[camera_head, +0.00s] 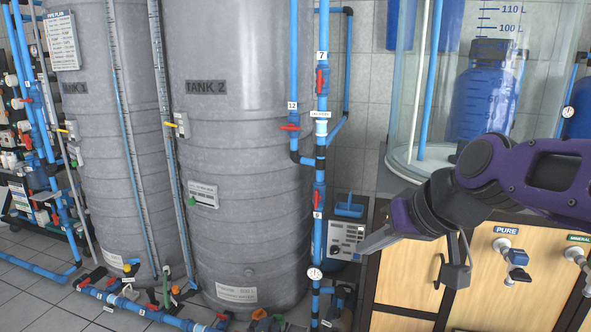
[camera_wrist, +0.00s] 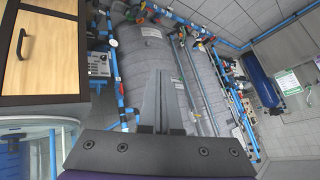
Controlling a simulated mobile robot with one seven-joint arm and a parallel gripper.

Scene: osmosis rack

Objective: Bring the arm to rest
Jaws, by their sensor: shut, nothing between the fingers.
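My gripper (camera_head: 366,247) is at the end of my purple and dark grey arm, which reaches in from the right in the head view. The gripper is in front of the wooden cabinet (camera_head: 406,272) and points left toward the grey tank marked TANK 2 (camera_head: 240,140). In the wrist view the fingers of my gripper (camera_wrist: 160,75) lie together, shut and empty. No thing touches the fingers in either view.
Blue vertical pipes with red valves (camera_head: 320,140) stand left of my gripper. A clear cylinder (camera_head: 420,100) with a blue bottle stands above the cabinet, close to my arm. Taps marked PURE (camera_head: 516,257) stick out of the cabinet front. Blue pipes run along the floor (camera_head: 150,312).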

